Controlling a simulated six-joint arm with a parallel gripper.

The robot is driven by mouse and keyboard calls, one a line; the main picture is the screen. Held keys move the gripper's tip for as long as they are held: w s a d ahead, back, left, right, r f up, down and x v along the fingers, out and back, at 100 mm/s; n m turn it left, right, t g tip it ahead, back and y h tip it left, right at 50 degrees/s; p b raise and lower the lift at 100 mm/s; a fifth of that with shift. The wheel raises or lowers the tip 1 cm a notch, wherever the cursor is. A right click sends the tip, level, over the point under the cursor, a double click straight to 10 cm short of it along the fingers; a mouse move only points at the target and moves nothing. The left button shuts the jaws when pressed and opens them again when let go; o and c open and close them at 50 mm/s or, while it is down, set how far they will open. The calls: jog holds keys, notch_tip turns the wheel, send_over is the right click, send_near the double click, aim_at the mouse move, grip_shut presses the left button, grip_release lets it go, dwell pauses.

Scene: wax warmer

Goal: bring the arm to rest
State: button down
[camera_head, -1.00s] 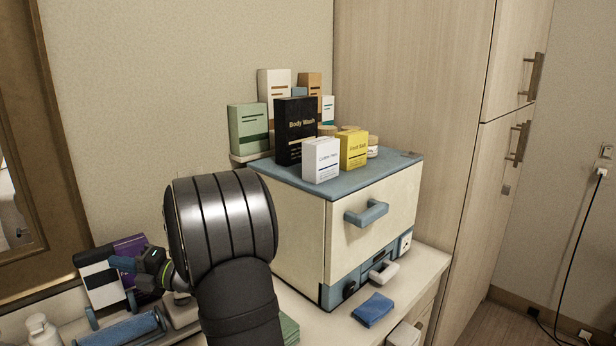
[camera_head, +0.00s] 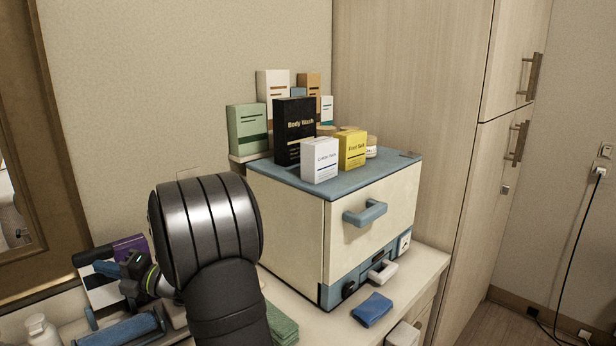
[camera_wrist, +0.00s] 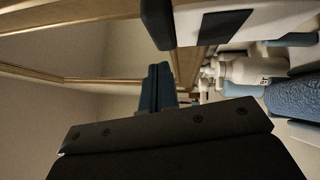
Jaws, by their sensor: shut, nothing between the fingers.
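My gripper (camera_head: 103,268) is at the lower left of the head view, beyond the big dark joint of my arm, with its fingers pointing left. In the wrist view the gripper (camera_wrist: 158,82) shows as blue fingers close together, shut with nothing between them. It is above the counter's left part, in front of white, black and purple boxes (camera_head: 128,246) and above a blue roll (camera_head: 122,330). The cream and blue wax warmer (camera_head: 285,222) stands to the right of my arm, its upper door shut.
Boxes, including a black Body Wash box (camera_head: 294,130), stand on and behind the warmer. A blue cloth (camera_head: 372,310) lies before it, and green cloths (camera_head: 282,325) lie beside my arm. White bottles (camera_wrist: 240,70) stand near the roll. A framed mirror (camera_head: 22,150) is at left.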

jog(key=s+d+f+n+g+y, duration=0.25)
jog(key=d+f+n, duration=0.25)
jog(key=d+f, duration=0.6)
jog(key=shift+s+a+r+n+g+h, duration=0.2)
jog(key=shift+s+r+n+g+h, duration=0.35)
jog(key=shift+n+g, duration=0.85)
jog(key=shift+s+a+r+n+g+h, duration=0.2)
jog(key=shift+s+r+n+g, duration=0.55)
jog(key=shift+n+g, duration=0.65)
jog(key=shift+s+a+r+n+g+h, duration=0.2)
jog(key=shift+s+r+n+g+h, duration=0.25)
jog(key=shift+r+n+g, duration=0.9)
jog(key=shift+f+n, duration=0.35)
jog(key=shift+f, duration=0.2)
jog(key=shift+t, duration=0.3)
